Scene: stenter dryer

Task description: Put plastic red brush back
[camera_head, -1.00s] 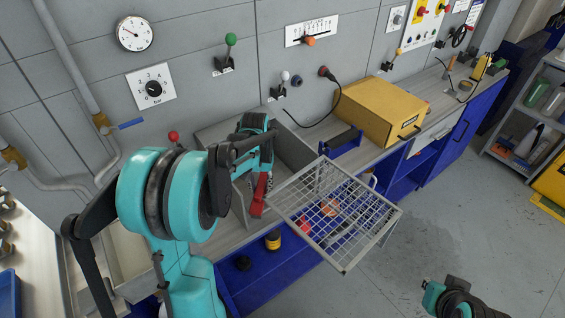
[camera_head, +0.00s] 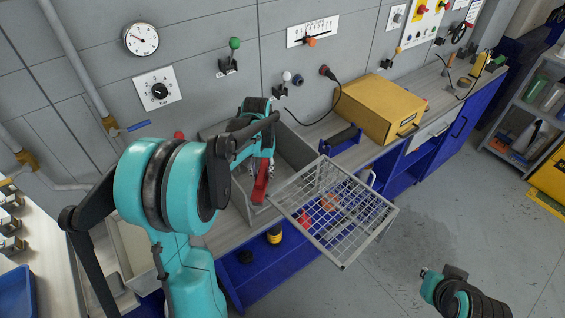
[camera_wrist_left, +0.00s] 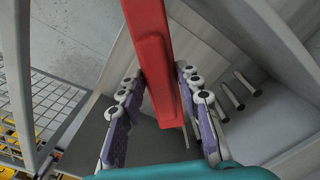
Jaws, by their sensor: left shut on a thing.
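The red brush (camera_head: 260,181) is held in my left gripper (camera_head: 267,165), over the grey open-topped box (camera_head: 294,147) on the workbench. In the left wrist view the brush (camera_wrist_left: 154,55) runs lengthwise between the two fingers of the left gripper (camera_wrist_left: 160,98). Its far end is cut off by the picture edge. The grey walls of the box (camera_wrist_left: 215,45) surround it on the right. My right gripper (camera_head: 432,274) is at the lower right, over the floor and away from the bench. Its fingers are too unclear to read.
A wire mesh rack (camera_head: 345,222) sticks out in front of the bench, close to the right of the brush. A yellow case (camera_head: 378,108) stands on the bench further right. Valves and knobs line the wall behind. The floor (camera_head: 440,190) at right is clear.

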